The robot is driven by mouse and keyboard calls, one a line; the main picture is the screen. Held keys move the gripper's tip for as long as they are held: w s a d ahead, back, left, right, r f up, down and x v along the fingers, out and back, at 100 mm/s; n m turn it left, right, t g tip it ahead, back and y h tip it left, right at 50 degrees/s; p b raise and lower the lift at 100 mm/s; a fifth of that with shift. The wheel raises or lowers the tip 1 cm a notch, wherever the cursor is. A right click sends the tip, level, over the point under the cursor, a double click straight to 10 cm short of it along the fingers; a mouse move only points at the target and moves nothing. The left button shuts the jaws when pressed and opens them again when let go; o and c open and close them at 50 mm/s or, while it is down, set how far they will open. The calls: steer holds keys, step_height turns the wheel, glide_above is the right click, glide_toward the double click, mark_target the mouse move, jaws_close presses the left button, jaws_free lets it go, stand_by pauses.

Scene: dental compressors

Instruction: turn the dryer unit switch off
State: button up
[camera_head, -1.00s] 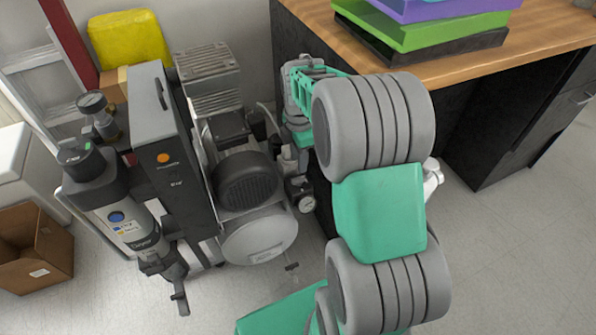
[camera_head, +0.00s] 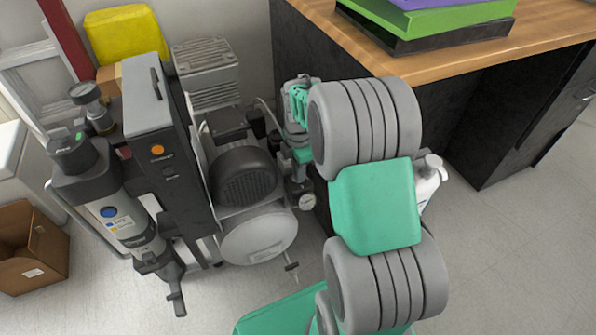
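The dark grey compressor-side cabinet (camera_head: 165,165) stands upright at the left, with a round orange knob (camera_head: 157,150) on its front. A grey and black cylindrical dryer unit (camera_head: 118,218) is fixed at its left side, with a round blue spot (camera_head: 108,211) and a small green mark on its dark top. I cannot tell for sure which of these is the dryer switch or what position it is in. My teal and grey arm fills the middle right, apart from the cabinet and cylinder.
The compressor motor and tank (camera_head: 258,235) stand right of the cabinet, with a small gauge (camera_head: 306,201) beside them. A wooden-topped bench (camera_head: 450,60) bears stacked coloured slabs (camera_head: 430,25). A cardboard box (camera_head: 35,255) lies at lower left. Floor at lower right is clear.

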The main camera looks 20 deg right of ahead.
jaws_close()
steer(key=shift+r+m+p, duration=0.15)
steer(key=shift+m+p, duration=0.15)
steer(key=shift+p, duration=0.1)
steer(key=shift+m+p, duration=0.5)
steer(key=shift+p, duration=0.1)
steer(key=m+p, duration=0.3)
steer(key=shift+r, duration=0.1)
steer(key=m+p, duration=0.2)
steer(key=m, duration=0.1)
steer(key=shift+m+p, duration=0.4)
steer(key=m+p, duration=0.2)
steer(key=m, duration=0.2)
steer(key=shift+m+p, duration=0.3)
steer(key=m+p, duration=0.1)
steer(key=m, duration=0.1)
steer(key=m+p, duration=0.1)
steer(key=m, duration=0.1)
steer(key=shift+f+m, duration=0.2)
steer(key=shift+m, duration=0.2)
